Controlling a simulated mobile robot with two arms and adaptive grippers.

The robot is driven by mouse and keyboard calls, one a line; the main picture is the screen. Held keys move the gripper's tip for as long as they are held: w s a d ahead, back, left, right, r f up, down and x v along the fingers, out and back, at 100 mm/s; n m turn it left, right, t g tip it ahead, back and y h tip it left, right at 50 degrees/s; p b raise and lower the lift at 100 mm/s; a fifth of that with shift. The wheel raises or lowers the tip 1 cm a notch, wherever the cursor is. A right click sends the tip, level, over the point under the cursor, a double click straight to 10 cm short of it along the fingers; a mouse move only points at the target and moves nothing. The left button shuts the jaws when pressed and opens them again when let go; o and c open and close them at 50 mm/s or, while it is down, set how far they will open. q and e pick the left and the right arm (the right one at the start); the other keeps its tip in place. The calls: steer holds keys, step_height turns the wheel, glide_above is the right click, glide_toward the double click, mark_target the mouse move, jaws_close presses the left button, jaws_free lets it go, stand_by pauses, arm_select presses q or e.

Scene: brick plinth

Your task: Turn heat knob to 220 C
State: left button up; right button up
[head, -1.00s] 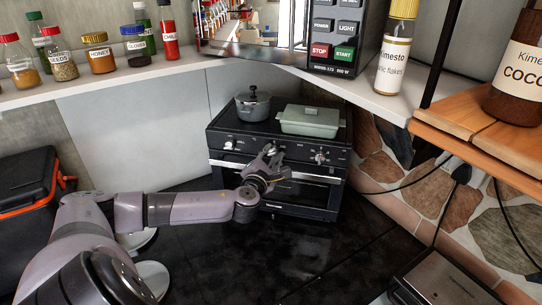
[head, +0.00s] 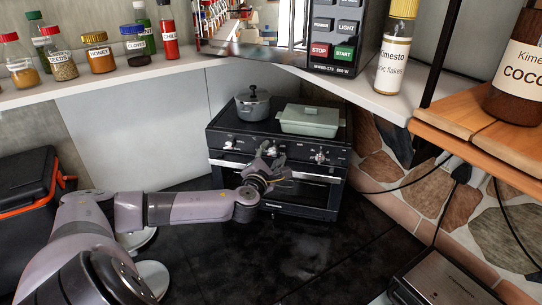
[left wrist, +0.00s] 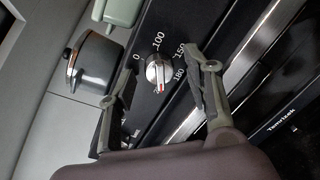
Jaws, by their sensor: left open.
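The heat knob (left wrist: 157,72) shows in the left wrist view as a round silver knob with a red pointer mark. The pointer faces down in that view, past the printed 180. The marks 0, 100, 150 and 180 are readable around it; no 220 mark can be made out. My left gripper (head: 281,160) is at the front panel of the small black oven (head: 299,195). In the left wrist view my left gripper (left wrist: 165,72) is open, with one finger on each side of the knob. Whether the fingers touch it I cannot tell. My right gripper is not in view.
A dark pot (head: 253,104) and a green lidded dish (head: 310,121) stand on the oven top. Another knob (head: 320,157) sits to the right of my gripper. A spice shelf (head: 185,66) runs above. Black cables (head: 412,180) hang at right.

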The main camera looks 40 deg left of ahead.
arm_select(q)
steer(key=v, duration=1.2)
steer(key=shift+d+f, duration=0.1)
